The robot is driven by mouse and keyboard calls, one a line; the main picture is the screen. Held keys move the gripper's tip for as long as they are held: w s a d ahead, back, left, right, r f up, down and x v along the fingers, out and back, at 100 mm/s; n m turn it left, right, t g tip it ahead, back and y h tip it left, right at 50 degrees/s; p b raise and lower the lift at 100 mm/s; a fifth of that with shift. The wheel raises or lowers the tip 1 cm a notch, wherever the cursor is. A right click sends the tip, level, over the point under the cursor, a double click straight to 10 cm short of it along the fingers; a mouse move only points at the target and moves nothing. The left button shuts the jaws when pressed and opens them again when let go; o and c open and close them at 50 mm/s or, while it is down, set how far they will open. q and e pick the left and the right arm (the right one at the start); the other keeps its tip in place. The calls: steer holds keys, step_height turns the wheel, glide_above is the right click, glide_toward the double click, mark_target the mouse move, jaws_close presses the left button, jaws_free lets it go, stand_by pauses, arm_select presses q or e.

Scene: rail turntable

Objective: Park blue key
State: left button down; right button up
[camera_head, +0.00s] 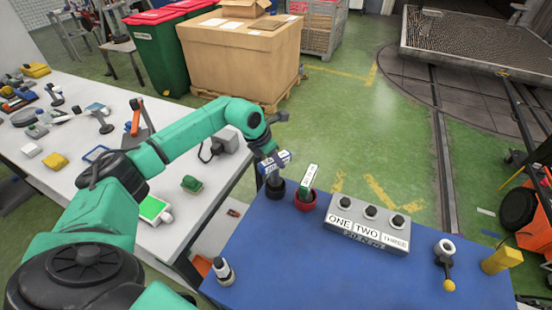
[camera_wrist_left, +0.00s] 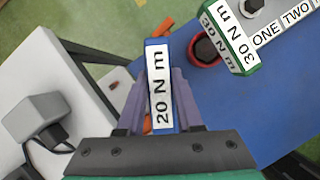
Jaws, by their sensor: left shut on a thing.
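The blue key (camera_head: 284,158) has a white label, which reads "20 N m" on the key in the left wrist view (camera_wrist_left: 160,85). My left gripper (camera_head: 270,163) is shut on it, with the purple fingers (camera_wrist_left: 159,98) on both sides of the block. The key is directly above a dark round holder (camera_head: 275,190) at the blue table's far left edge. I cannot tell whether its lower end is inside the holder. A green key (camera_head: 309,180) labelled "30 N m" stands in a red holder (camera_head: 305,203) just to the right. My right gripper is not in view.
On the blue table (camera_head: 310,275) stand a grey box (camera_head: 367,225) with buttons marked ONE, TWO, THREE, a lever with a yellow knob (camera_head: 449,285), a yellow block (camera_head: 502,259) and a small white-and-black item (camera_head: 223,271). A cluttered white table (camera_head: 75,205) is at left.

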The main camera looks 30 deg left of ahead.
arm_select(q)
steer(key=shift+f+b, duration=0.95)
steer(key=shift+f, duration=0.25)
steer(key=shift+c, duration=2.4)
jaws_free()
steer(key=b+v, duration=0.3)
steer(key=v, duration=1.1)
steer(key=shift+s+r+b, duration=0.2)
steer(key=shift+r+b, duration=0.1)
